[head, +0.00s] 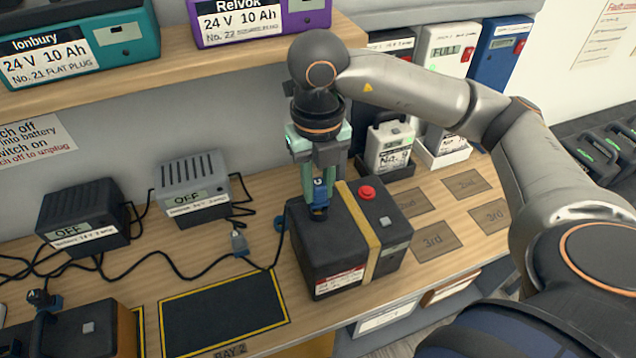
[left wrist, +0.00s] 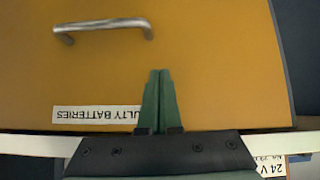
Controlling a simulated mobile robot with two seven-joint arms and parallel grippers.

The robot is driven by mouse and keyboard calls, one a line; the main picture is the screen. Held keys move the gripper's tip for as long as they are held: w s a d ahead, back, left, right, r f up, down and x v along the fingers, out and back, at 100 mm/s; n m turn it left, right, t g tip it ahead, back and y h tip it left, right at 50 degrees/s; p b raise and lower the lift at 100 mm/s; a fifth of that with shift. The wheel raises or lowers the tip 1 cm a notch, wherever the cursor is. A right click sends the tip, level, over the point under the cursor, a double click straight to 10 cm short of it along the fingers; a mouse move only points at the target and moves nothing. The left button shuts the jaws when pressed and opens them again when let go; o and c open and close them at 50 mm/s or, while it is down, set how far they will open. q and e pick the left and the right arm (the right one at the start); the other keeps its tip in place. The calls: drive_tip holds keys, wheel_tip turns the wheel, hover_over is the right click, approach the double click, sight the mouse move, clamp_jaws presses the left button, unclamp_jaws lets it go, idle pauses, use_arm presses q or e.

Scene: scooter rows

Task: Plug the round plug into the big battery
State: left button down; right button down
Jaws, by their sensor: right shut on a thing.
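The big battery (head: 330,262) is a black block with a yellow strap and a red button, standing on the wooden bench. My right gripper (head: 318,190) is above its left top side, pointing down, shut on a blue plug (head: 319,207). The plug is at the battery's top surface; I cannot tell whether it is seated, and its pin shape is hidden. A grey plug (head: 239,243) on a black cable lies left of the battery. My left gripper (left wrist: 158,100) is shut and empty in the left wrist view, in front of an orange panel (left wrist: 215,60).
A black charger (head: 82,222) and a grey charger (head: 192,190) both read OFF. A yellow-edged black mat (head: 222,312) is empty. Another battery (head: 75,325) stands front left. Marked spots (head: 433,241) right of the big battery are bare. A shelf (head: 170,60) overhangs.

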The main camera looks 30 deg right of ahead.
drive_tip(key=shift+f+b, duration=0.75)
drive_tip(key=shift+f, duration=0.15)
drive_tip(key=c, duration=0.6)
unclamp_jaws()
wheel_tip(320, 180, up, 13)
drive_tip(key=shift+f+p, duration=0.2)
drive_tip(key=shift+p, duration=1.05)
